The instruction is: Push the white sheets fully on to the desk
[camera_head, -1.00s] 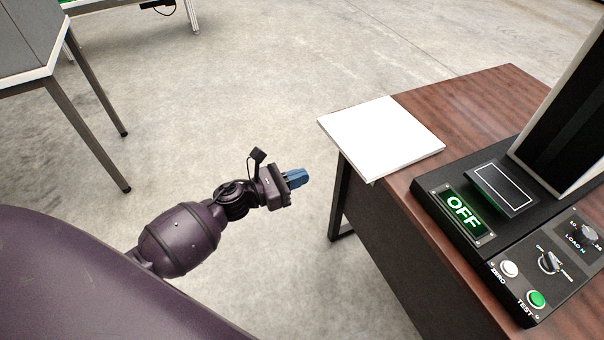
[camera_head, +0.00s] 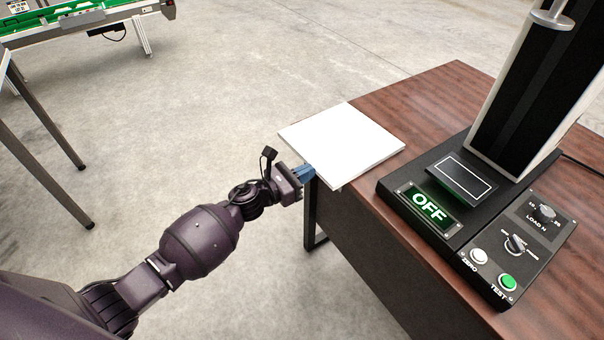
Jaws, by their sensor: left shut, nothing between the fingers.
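The white sheets (camera_head: 342,143) lie as a flat stack on the far left corner area of the brown wooden desk (camera_head: 433,92). Their left part sticks out past the desk's left edge over the floor. My left gripper (camera_head: 305,173) is shut and empty, with blue fingertips right at the overhanging left edge of the stack. I cannot tell whether the tips touch the sheets or sit slightly under them. My right gripper is not in view.
A black test machine (camera_head: 470,215) with an OFF display, knobs and buttons stands on the desk, right of the sheets. Its tall column (camera_head: 530,90) rises behind. Desk surface is clear beyond the sheets. Another table's legs (camera_head: 45,125) stand at left; the floor between is open.

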